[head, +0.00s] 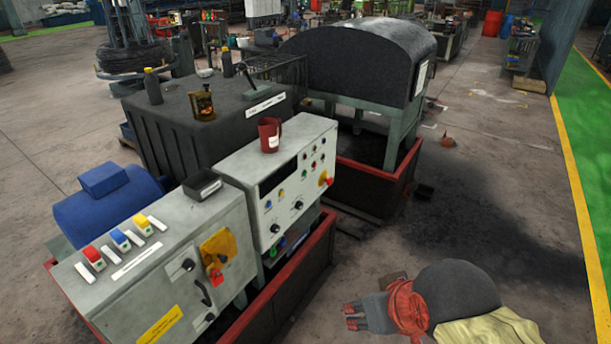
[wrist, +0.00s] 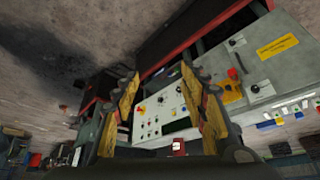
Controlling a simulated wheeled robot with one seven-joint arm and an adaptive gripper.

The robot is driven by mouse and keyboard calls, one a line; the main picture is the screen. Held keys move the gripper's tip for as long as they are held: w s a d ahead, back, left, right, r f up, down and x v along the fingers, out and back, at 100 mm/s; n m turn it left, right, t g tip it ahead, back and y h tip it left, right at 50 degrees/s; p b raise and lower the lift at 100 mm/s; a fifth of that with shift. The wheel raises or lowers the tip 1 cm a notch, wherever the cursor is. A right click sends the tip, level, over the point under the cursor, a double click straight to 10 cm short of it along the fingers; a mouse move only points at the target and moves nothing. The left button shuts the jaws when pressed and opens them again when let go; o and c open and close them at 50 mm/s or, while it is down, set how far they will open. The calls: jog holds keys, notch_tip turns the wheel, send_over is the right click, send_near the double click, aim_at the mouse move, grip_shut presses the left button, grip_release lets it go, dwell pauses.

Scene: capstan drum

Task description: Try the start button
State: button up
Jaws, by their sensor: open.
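The light grey control panel (head: 262,190) stands upright on the machine, with several small coloured buttons, black knobs and a red switch on a yellow plate. A green button (head: 304,174) sits below red ones; its label is too small to read, so I cannot tell which is the start button. My gripper (head: 354,316) is in front of the panel, low at the right, apart from it. In the wrist view my gripper (wrist: 160,80) has its two worn yellow fingers spread, with nothing between them. The panel (wrist: 155,124) shows upside down beyond them, partly hidden by the fingers.
A lower grey cabinet (head: 190,285) with coloured switches on top and a red switch stands left of the panel. A red mug (head: 269,134) stands on top of the panel box. Red-edged trays (head: 375,182) surround the machine bases. The floor at right is mostly clear.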

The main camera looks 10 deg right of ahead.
jog(key=c, duration=1)
grip_shut()
dwell(0.7)
